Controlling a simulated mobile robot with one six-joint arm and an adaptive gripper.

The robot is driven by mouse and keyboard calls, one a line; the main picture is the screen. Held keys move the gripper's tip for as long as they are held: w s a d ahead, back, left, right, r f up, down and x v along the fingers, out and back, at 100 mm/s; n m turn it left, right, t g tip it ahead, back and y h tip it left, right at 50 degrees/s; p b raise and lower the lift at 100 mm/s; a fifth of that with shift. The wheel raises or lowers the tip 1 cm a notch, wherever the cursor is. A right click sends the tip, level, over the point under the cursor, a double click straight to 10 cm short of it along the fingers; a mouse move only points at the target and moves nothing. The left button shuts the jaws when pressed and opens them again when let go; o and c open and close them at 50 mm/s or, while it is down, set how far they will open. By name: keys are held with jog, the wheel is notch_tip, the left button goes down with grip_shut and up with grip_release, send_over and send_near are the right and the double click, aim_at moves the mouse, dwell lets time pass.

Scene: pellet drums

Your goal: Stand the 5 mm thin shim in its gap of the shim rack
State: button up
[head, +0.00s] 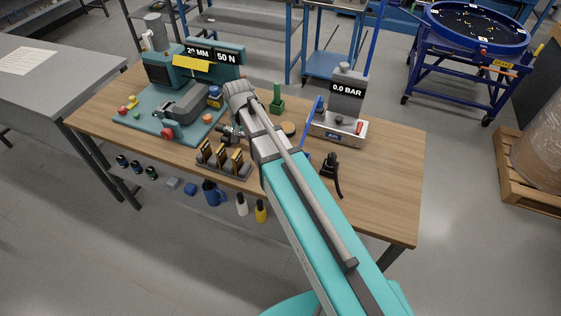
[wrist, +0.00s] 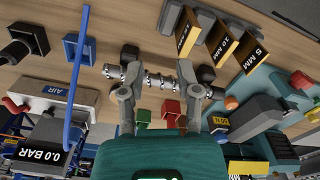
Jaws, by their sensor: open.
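The shim rack (head: 224,170) stands near the table's front edge, left of my arm in the head view. Three gold pieces with black labels stand along it. In the wrist view the piece labelled 5 MM (wrist: 256,56) is the rightmost of the row at top right. I cannot tell a loose thin shim apart from these labelled pieces. My gripper (wrist: 160,72) is open, its fingers apart, to the left of the labelled row in the wrist view. A striped coil-like part (wrist: 160,80) shows between and behind the fingers; contact cannot be told. In the head view my gripper is mostly hidden.
A teal machine (head: 165,110) fills the table's left side. The AIR unit reading 0.0 BAR (head: 340,125) stands right, with a blue rod (wrist: 76,80) beside it. A green holder (head: 277,100) stands behind. The table's right end (head: 395,190) is clear.

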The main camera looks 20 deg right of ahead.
jog(key=s+d+n, duration=0.3)
jog(key=s+d, duration=0.6)
jog(key=s, duration=0.4)
jog(key=shift+n, duration=0.3)
